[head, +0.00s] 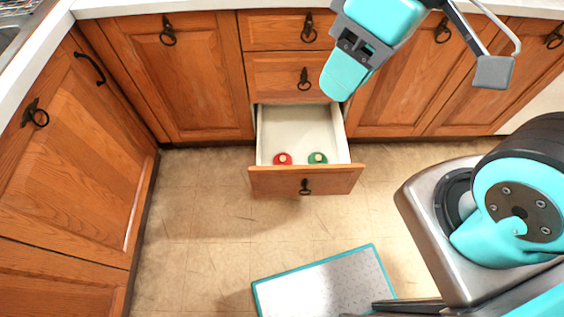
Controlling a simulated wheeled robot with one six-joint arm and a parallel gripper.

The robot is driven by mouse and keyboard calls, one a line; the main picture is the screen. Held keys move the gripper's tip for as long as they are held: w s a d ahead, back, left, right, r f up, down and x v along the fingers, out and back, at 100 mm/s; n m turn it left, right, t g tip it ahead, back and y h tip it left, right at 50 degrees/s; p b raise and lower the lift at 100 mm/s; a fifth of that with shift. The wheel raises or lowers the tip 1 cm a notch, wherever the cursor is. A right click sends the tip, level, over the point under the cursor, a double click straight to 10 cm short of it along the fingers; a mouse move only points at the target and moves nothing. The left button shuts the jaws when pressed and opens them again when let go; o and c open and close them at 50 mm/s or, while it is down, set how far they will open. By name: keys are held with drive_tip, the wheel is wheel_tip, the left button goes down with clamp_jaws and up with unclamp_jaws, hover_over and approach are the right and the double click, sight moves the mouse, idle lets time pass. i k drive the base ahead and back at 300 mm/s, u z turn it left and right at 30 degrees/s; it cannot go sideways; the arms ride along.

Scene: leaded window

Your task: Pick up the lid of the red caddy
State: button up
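The red caddy (282,159) is in the open drawer, close behind the drawer front on the left. Its round red top has a small pale spot in the middle; I cannot make out the seam between lid and body. The drawer front hides its lower part. My arm reaches in from the top right, with a teal link above the drawer and a grey pad on thin rods further right. I cannot clearly make out both fingertips of my gripper, and nothing shows touching the caddy.
A similar green caddy (317,158) stands just right of the red one. The open drawer (306,180) has pale walls and is otherwise empty where I see it. Wooden cabinets (185,85) stand behind and at the left.

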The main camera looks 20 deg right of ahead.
sight(280, 160)
drive_tip(key=z, duration=1.1)
drive_tip(key=k, duration=0.5)
drive_tip(key=u, duration=2.05)
drive_tip(key=i, duration=1.65)
drive_tip(key=z, duration=2.05)
